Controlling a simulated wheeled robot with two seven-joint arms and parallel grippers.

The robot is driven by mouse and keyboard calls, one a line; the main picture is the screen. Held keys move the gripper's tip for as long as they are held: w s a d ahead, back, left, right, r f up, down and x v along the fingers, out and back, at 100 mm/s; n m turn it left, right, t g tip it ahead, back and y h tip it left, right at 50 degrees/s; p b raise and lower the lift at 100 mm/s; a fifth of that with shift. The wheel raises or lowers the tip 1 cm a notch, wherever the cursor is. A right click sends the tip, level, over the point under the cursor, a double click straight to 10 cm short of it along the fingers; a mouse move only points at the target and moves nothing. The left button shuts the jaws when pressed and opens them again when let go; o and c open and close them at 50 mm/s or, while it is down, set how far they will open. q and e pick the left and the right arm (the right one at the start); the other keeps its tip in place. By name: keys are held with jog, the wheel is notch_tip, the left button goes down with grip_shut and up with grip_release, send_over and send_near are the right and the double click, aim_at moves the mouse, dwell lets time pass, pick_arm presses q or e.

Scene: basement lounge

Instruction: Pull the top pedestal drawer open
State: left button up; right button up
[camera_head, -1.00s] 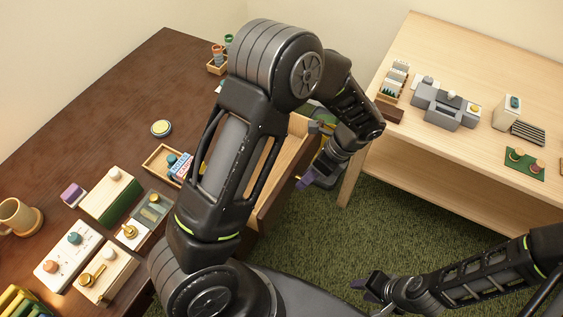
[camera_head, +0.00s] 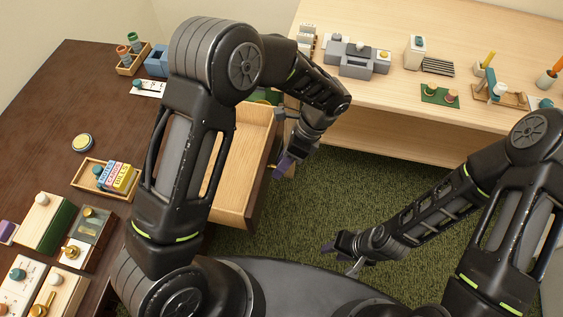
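The pedestal drawer (camera_head: 233,213) stands well out from under the dark brown desk. Its pale wooden inside and dark front panel (camera_head: 263,185) show, and the part of the inside in view looks empty. My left arm crosses in front of it and hides much of its left side and the desk edge. My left gripper (camera_head: 285,165), with purple fingertips, is at the outer side of the drawer front. The handle and any contact with it are hidden. My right gripper (camera_head: 342,256) is low over the green carpet, with its fingers apart and empty, away from the drawer.
The desk (camera_head: 60,120) holds a tray of small boxes (camera_head: 90,178), a round tin (camera_head: 82,143) and several wooden blocks with knobs. A pale wooden table (camera_head: 390,100) with small gadgets stands behind. Green carpet (camera_head: 370,190) lies open between them.

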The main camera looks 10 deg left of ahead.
pick_arm(q)
jog(key=o, duration=0.3)
jog(key=shift+r, duration=0.1)
jog(key=v, duration=0.7)
jog(key=shift+d+r, duration=0.1)
jog(key=shift+r, duration=0.2)
jog(key=shift+w, duration=0.1)
